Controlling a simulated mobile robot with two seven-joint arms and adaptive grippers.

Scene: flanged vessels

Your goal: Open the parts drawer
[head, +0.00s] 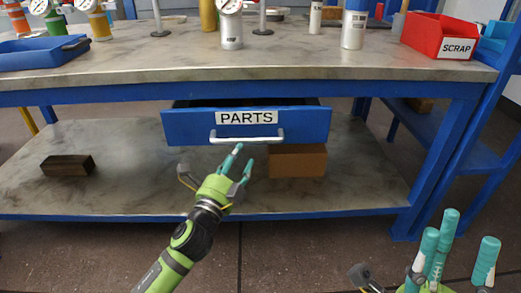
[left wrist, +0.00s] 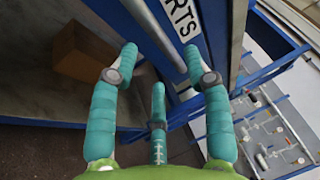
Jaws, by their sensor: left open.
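The parts drawer (head: 190,126) is a blue front under the workbench with a white "PARTS" label (head: 247,117). A dark gap shows above its front, so it stands partly out. Its silver bar handle (head: 262,139) also shows in the left wrist view (left wrist: 162,38). My left gripper (head: 243,156) is open, with its fingertips just below and close to the handle. My right gripper (head: 460,238) is open and empty at the lower right, away from the drawer.
A cardboard box (head: 297,160) stands on the lower shelf (head: 120,140) behind and below the drawer. A dark block (head: 67,166) lies at the shelf's left. The benchtop (head: 140,62) holds gauges, bottles, a blue tray (head: 35,55) and a red SCRAP bin (head: 437,35).

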